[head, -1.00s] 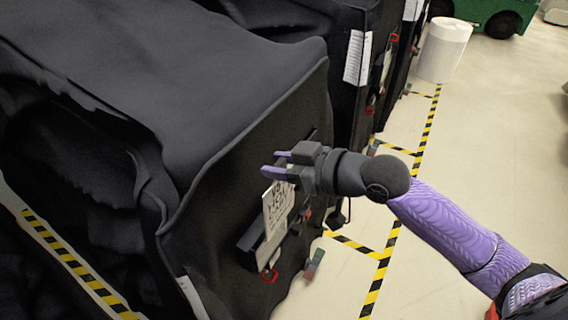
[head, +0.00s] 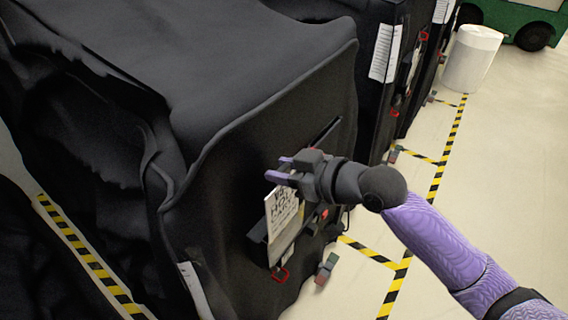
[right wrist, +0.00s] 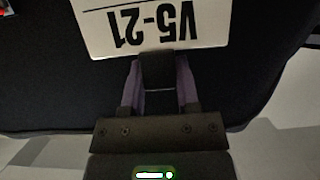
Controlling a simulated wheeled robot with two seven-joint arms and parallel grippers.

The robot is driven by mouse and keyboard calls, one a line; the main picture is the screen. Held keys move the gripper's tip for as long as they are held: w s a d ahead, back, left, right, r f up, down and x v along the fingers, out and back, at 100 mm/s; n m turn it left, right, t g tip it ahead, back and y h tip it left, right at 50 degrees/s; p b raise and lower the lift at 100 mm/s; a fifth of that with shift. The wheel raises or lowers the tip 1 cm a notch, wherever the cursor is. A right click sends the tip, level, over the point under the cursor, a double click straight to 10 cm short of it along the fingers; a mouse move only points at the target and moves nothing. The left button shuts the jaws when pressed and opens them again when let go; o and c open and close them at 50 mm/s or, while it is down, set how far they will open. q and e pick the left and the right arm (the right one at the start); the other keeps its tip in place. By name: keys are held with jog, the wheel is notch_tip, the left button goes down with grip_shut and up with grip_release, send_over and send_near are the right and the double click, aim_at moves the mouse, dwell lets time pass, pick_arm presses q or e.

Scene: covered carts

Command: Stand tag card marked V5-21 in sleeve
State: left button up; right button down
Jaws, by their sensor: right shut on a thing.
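The white tag card (right wrist: 160,25) shows in the right wrist view with V5-21 printed on it, upside down in that picture. The sleeve (head: 257,242) appears as a dark holder on the cart's front around the card's lower part. Whether the card is inside it or in front of it I cannot tell. My left gripper is not in view.
The nearest cart's black cover (head: 230,60) fills the left. A second covered cart (head: 385,90) stands behind it. Striped floor tape (head: 446,150) runs along open floor at right. A white cylinder (head: 473,58) stands far back.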

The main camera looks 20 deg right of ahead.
notch_tip(320, 180, down, 4)
jog(key=b, duration=0.2)
jog(key=shift+f+b, duration=0.25)
jog(key=shift+b, duration=0.1)
jog(key=shift+f+b, duration=0.75)
jog(key=shift+f, duration=0.35)
jog(key=shift+c, duration=1.6)
grip_release()
jog(key=shift+o, duration=0.3)
jog(key=shift+s+d+r, duration=0.15)
jog(key=shift+s+d, duration=0.05)
jog(key=p, duration=0.2)
send_near(285, 195)
jog(key=shift+a, duration=0.15)
